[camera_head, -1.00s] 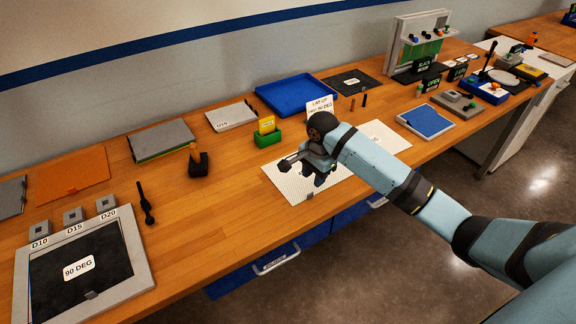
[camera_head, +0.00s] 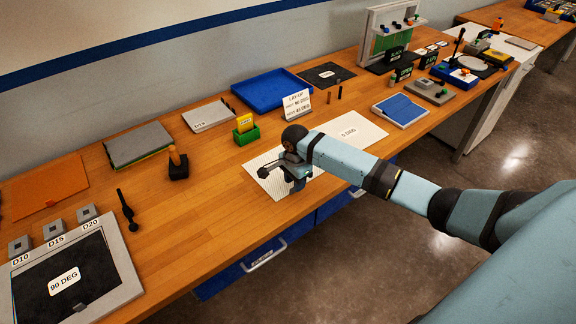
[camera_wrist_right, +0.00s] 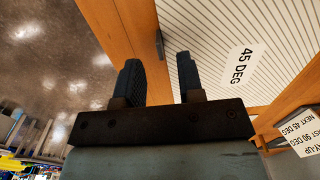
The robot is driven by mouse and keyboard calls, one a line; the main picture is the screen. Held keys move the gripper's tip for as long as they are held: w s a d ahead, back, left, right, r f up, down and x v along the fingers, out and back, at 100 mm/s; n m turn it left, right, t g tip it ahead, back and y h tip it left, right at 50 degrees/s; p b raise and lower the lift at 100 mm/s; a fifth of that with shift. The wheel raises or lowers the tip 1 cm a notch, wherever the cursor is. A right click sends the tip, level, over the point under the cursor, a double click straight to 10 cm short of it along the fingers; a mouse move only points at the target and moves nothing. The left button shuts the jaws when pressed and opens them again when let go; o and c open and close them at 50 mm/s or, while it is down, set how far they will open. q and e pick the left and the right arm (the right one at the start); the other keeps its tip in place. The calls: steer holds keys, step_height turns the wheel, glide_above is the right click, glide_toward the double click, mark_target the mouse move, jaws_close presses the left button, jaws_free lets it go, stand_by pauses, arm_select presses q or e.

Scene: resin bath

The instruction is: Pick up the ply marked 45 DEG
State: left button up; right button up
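The ply marked 45 DEG (camera_wrist_right: 215,40) is a white, finely lined sheet on the wooden table, with its label readable in the right wrist view. In the head view the ply (camera_head: 261,184) lies flat, partly hidden by my right gripper (camera_head: 296,186), which is over its front right part. In the right wrist view my right gripper (camera_wrist_right: 159,75) is open, its two dark fingers apart and empty. A small dark tab (camera_wrist_right: 160,44) at the ply's edge shows between the fingers, farther off. I cannot tell how high the fingers are above the table. My left gripper is out of view.
A second white ply marked 0 DEG (camera_head: 366,127) lies right of the gripper. A lay-up card (camera_head: 297,104), a green holder with a yellow card (camera_head: 246,136) and a blue tray (camera_head: 270,92) stand behind. The table's front edge is close to the gripper.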

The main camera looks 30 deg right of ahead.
steer(key=shift+f, duration=1.4)
jaws_close()
steer(key=shift+r, duration=0.1)
